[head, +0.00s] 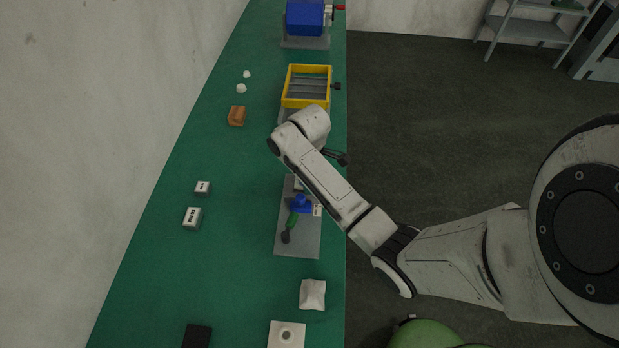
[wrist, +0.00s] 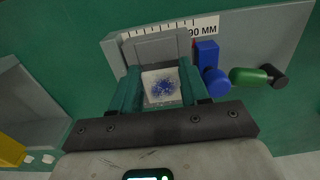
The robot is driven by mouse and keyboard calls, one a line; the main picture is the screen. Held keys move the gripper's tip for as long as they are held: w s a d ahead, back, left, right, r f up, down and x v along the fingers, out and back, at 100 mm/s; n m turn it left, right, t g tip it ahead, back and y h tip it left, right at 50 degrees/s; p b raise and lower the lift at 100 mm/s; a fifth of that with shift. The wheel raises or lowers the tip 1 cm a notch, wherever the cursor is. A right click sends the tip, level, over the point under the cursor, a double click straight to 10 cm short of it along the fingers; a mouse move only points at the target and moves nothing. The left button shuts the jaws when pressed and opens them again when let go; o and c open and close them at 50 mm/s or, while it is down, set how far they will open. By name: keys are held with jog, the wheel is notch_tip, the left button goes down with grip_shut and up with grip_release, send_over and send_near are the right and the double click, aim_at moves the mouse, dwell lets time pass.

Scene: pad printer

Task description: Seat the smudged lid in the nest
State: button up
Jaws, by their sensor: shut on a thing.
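In the wrist view, my gripper (wrist: 160,80) is shut on the smudged lid (wrist: 158,90), a small pale square with a blotchy blue mark. Its teal fingers are on either side of the lid. A grey block (wrist: 160,48), perhaps the nest, lies just beyond the fingertips on the printer's grey base plate (wrist: 255,50). I cannot tell whether the lid touches it. The blue printer part (wrist: 207,62) is close to the right finger, with a green handle (wrist: 248,76).
A yellow tray (head: 306,104) and a blue machine (head: 305,18) stand farther up the green bench (head: 215,150). A brown block (head: 236,116) and two labelled boxes (head: 192,217) are to the left. A white pouch (head: 312,295) lies nearer. The bench's middle left is mostly clear.

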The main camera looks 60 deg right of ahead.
jog(key=shift+f, duration=0.25)
jog(key=o, duration=1.1)
jog(key=shift+a+r+p, duration=0.1)
jog(key=shift+r+p, duration=0.25)
jog(key=shift+r, duration=2.65)
